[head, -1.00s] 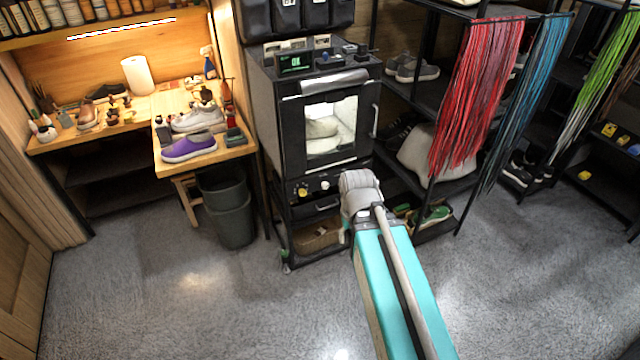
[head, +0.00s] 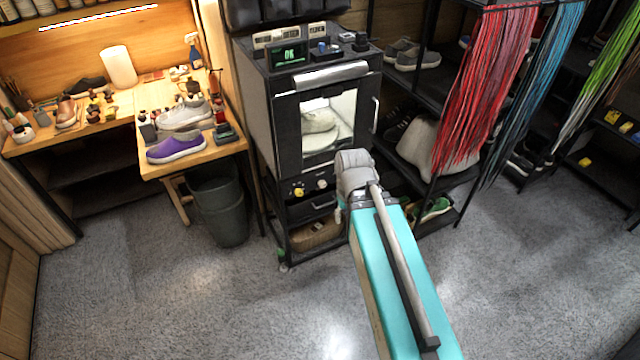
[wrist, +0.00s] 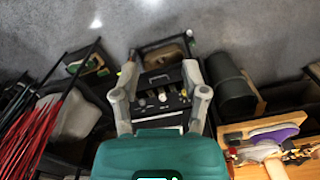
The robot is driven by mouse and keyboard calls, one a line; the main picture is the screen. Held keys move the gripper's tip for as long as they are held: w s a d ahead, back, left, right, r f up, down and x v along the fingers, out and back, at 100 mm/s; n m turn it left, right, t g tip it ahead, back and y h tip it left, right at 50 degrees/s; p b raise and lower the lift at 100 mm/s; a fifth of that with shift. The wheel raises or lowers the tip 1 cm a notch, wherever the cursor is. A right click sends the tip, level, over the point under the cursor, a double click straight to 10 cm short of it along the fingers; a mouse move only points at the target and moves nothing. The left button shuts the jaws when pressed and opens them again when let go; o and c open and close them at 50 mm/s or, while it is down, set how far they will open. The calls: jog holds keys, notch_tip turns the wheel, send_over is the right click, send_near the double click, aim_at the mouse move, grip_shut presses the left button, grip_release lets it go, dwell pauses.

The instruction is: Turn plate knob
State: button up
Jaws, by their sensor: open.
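The machine (head: 290,130) is a dark cabinet with a lit window and a sneaker inside. On its front panel below the window are a yellow knob (head: 299,191) and a pale knob (head: 322,184). In the wrist view, the panel with small pale knobs (wrist: 163,97) shows between the fingers of my gripper (wrist: 160,68). The gripper is open and nothing is held. The fingers look apart from the knobs, and I cannot tell which knob is the plate knob. In the head view my own arm hides the gripper.
A grey bin (head: 220,208) stands left of the machine. A workbench (head: 152,166) with a purple sneaker (head: 177,147) is further left. Shelves with shoes and hanging red laces (head: 483,90) are on the right. The floor (head: 180,300) in front is clear.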

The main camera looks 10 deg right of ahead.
jog(key=shift+d, duration=0.15)
jog(key=o, duration=0.3)
jog(key=shift+f, duration=0.15)
jog(key=shift+o, duration=0.2)
jog(key=n+t+y+b, duration=0.35)
jog(key=t+b, duration=0.95)
jog(key=b, duration=2.8)
send_near(324, 185)
jog(key=shift+s+d+r+m+y, duration=0.3)
jog(key=shift+s+d+m+y, duration=0.15)
jog(key=shift+s+d, duration=0.1)
jog(key=shift+s+d+r+m+y, duration=0.3)
jog(key=shift+s+d+m, duration=0.1)
jog(key=shift+s+d, duration=0.2)
jog(key=shift+w+a+f, duration=0.1)
jog(key=shift+w+f, duration=0.05)
jog(key=b+x, duration=0.4)
jog(key=x, duration=0.7)
jog(key=shift+w+a+f+b, duration=0.1)
jog(key=shift+w+f+b, duration=0.15)
jog(key=shift+f+b, duration=0.05)
jog(key=shift+x, duration=0.9)
